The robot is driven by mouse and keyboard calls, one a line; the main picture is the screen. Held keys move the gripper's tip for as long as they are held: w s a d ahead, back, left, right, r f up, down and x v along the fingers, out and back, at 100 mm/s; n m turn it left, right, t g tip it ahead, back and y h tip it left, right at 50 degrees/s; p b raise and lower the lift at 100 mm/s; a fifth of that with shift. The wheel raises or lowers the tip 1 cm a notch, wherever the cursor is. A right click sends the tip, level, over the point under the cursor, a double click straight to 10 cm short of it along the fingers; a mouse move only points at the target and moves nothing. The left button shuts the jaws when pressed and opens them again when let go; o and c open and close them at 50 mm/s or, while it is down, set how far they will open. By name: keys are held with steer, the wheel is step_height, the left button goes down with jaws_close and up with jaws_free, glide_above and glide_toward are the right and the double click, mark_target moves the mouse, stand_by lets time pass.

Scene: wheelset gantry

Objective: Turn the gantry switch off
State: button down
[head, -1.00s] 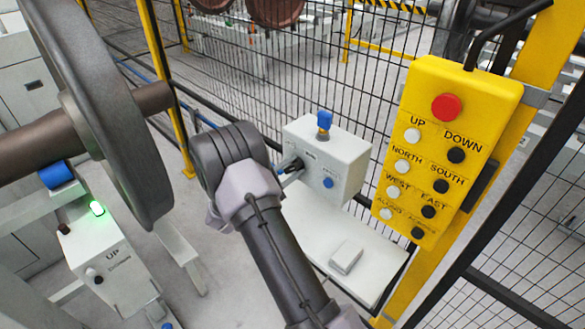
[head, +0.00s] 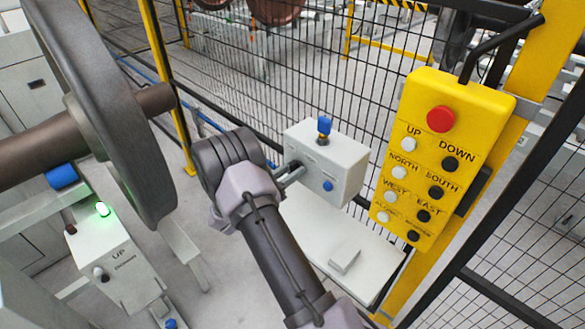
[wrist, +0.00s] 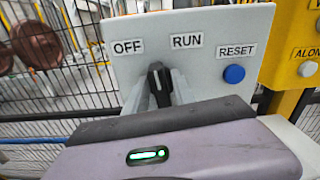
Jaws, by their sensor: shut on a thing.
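The gantry switch is a black rotary knob (wrist: 159,84) on the front of a light grey box (head: 338,160). In the wrist view it stands about upright, between the OFF label (wrist: 127,47) and the RUN label (wrist: 187,41). My gripper (head: 292,174) is at the left part of the box front in the head view and hides the knob there. In the wrist view its grey fingers are shut around the knob, one on each side. A blue RESET button (wrist: 234,74) sits right of the knob.
A yellow pendant (head: 447,155) with a red button hangs right of the box. A blue-topped part (head: 324,126) stands on the box. Mesh fence is behind, a large wheel (head: 115,115) left. A grey box marked UP (head: 110,268) has a lit green lamp.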

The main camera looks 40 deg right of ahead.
steer(key=n+p, duration=0.1)
steer(key=n, duration=0.3)
steer(key=shift+w+f+n+p, duration=0.1)
steer(key=shift+n+p, duration=0.4)
steer(key=shift+n, duration=1.2)
steer(key=c, duration=1.3)
jaws_free()
steer(key=shift+a, duration=0.15)
steer(key=a, duration=0.5)
steer(key=s+a+p, duration=0.1)
steer(key=a, duration=0.5)
steer(key=a+p, duration=0.1)
steer(key=a, duration=0.5)
steer(key=shift+s+a, duration=0.1)
steer(key=shift+s, duration=0.05)
